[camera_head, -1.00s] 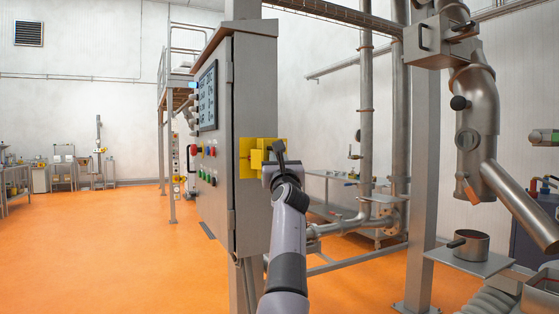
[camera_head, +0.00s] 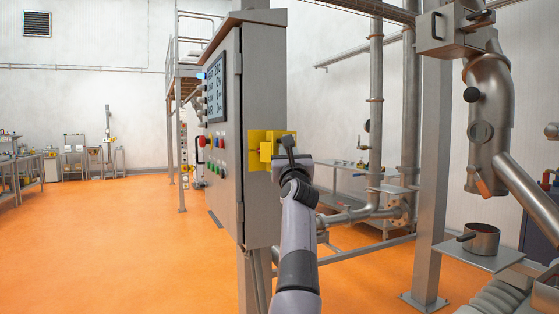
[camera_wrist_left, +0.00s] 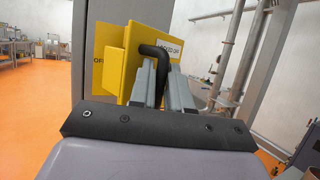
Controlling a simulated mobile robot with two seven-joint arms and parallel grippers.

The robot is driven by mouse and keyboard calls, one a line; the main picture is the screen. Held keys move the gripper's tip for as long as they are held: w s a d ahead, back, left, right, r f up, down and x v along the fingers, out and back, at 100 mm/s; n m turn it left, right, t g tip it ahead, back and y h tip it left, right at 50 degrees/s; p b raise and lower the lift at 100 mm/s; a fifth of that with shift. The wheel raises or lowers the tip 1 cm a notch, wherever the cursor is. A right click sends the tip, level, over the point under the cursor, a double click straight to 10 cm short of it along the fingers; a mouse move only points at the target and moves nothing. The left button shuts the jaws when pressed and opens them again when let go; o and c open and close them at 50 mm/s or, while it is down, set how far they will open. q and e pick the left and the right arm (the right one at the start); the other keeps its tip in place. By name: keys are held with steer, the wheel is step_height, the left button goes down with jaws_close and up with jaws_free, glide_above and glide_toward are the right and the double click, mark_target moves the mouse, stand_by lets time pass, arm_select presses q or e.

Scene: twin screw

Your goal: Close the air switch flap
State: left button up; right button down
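A yellow air switch (camera_head: 254,154) is mounted on the side of the grey control cabinet (camera_head: 261,95). Its raised yellow flap (camera_head: 266,152) stands out from the backing plate. In the left wrist view the flap (camera_wrist_left: 114,60) is angled outward, with a label reading "LOCKED OFF" on the plate behind. A bent black handle (camera_head: 288,144) stands by the flap; it also shows in the left wrist view (camera_wrist_left: 155,50). My left gripper (camera_wrist_left: 163,85) has its two fingers close together with the handle's shaft between them. Its tips are partly hidden in the head view. My right gripper is not visible.
The cabinet front has a screen (camera_head: 214,90) and several buttons. Pipes and a steel post (camera_head: 432,180) stand to the right, with a metal cup (camera_head: 482,241) on a small shelf. Open orange floor (camera_head: 120,240) lies to the left.

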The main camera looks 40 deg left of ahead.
mark_target(277, 151)
arm_select(q)
steer(key=s, duration=0.1)
steer(key=s+p, duration=0.1)
steer(key=s, duration=0.1)
steer(key=shift+a+f+g+p, duration=0.25)
steer(key=shift+f+g+p, duration=0.05)
steer(key=shift+p, duration=0.1)
steer(key=shift+d+f, duration=0.1)
steer(key=shift+f, duration=0.05)
steer(key=shift+s+d+f, duration=0.15)
steer(key=shift+f, duration=0.2)
steer(key=shift+s+d+f+p, duration=0.15)
steer(key=shift+s, duration=0.25)
steer(key=shift+s+d+f+p, duration=0.1)
steer(key=shift+s+d+p, duration=0.05)
steer(key=shift+s, duration=0.25)
steer(key=shift+s+d+f, duration=0.25)
steer(key=shift+s+f, duration=0.05)
steer(key=shift+s, duration=0.35)
steer(key=shift+s+d+f, duration=0.25)
steer(key=shift+s, duration=0.35)
